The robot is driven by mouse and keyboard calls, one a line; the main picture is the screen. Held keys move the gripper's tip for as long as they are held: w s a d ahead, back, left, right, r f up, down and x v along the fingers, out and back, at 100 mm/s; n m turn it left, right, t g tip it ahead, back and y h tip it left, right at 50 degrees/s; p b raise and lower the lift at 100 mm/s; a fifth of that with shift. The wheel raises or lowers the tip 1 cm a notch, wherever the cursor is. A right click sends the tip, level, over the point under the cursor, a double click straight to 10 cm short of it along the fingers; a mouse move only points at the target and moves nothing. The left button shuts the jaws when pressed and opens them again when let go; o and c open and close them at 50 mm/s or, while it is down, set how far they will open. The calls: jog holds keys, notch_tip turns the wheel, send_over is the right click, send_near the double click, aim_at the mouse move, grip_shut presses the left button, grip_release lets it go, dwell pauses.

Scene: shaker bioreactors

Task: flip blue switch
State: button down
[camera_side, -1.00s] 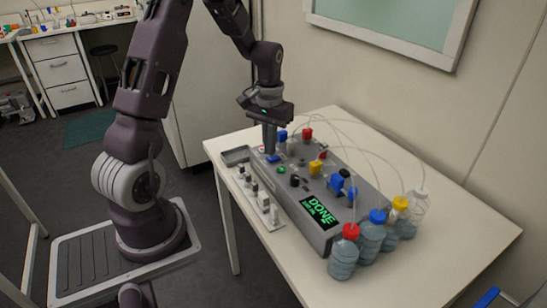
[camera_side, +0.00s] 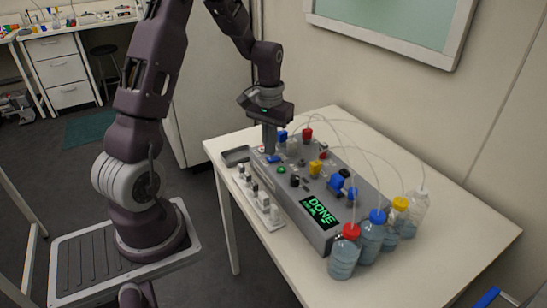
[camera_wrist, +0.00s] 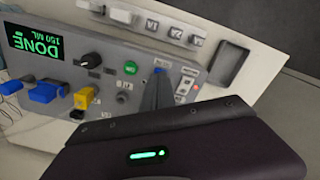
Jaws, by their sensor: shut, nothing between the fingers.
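The grey control box (camera_side: 335,200) stands on the white table. The blue switch (camera_side: 273,159) is a small blue piece near the box's far end; in the wrist view it shows as a small blue spot (camera_wrist: 159,71) just beyond the fingers. My gripper (camera_side: 269,151) is shut and empty, pointing down at the box's far end, with its fingertips beside the blue switch. In the wrist view the shut fingers (camera_wrist: 160,88) partly hide the area around the switch. I cannot tell whether they touch it. The screen (camera_side: 319,211) shows green "DONE".
A green button (camera_side: 281,170), a black knob (camera_side: 294,181) and blue, yellow and red valve parts stand on the box. Several capped bottles (camera_side: 371,238) with tubes stand at its near end. A strip of small vials (camera_side: 262,206) and a grey tray (camera_side: 236,155) lie on the left.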

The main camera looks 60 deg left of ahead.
aim_at(270, 158)
jog(key=shift+f, duration=0.9)
dwell(0.6)
jog(key=shift+r, duration=3.55)
jog(key=s+d+r+m+t, duration=0.2)
jog(key=s+d+r, duration=0.1)
jog(key=d+r, duration=0.5)
jog(key=s+d+r+m+t, duration=0.1)
jog(key=s+d+r+m, duration=0.1)
jog(key=s+d, duration=0.4)
jog(key=s+d+r+m+t, duration=0.2)
jog(key=s+d, duration=0.3)
jog(key=s, duration=0.4)
jog(key=shift+s+d+r+t, duration=0.2)
jog(key=shift+d+r+t, duration=0.05)
jog(key=shift+d+t, duration=0.1)
